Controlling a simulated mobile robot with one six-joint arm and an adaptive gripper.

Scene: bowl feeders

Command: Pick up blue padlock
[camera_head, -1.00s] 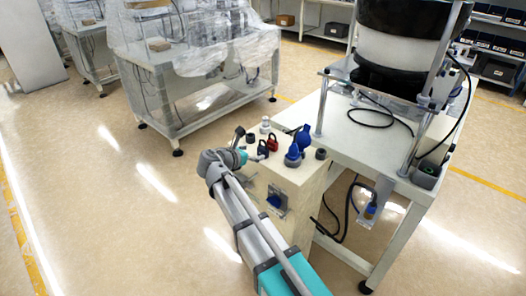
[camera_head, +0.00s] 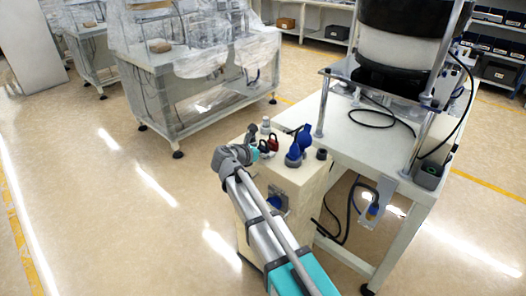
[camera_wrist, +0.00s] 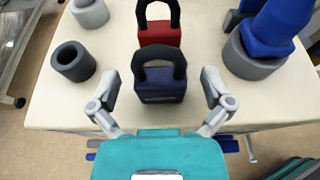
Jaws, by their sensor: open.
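The blue padlock (camera_wrist: 163,88) stands upright on the cream cabinet top, with its dark shackle up, in the wrist view. It shows small, just past my gripper, in the head view (camera_head: 263,146). My gripper (camera_wrist: 161,78) is open, with one finger on each side of the blue padlock and a visible gap on both sides. A red padlock (camera_wrist: 158,34) stands directly behind the blue one; it also shows in the head view (camera_head: 273,143).
A dark grey cup (camera_wrist: 73,62) and a light grey part (camera_wrist: 90,12) stand left on the cabinet top (camera_wrist: 60,105). A blue part in a grey base (camera_wrist: 252,60) stands right. The bowl feeder table (camera_head: 375,145) adjoins the cabinet.

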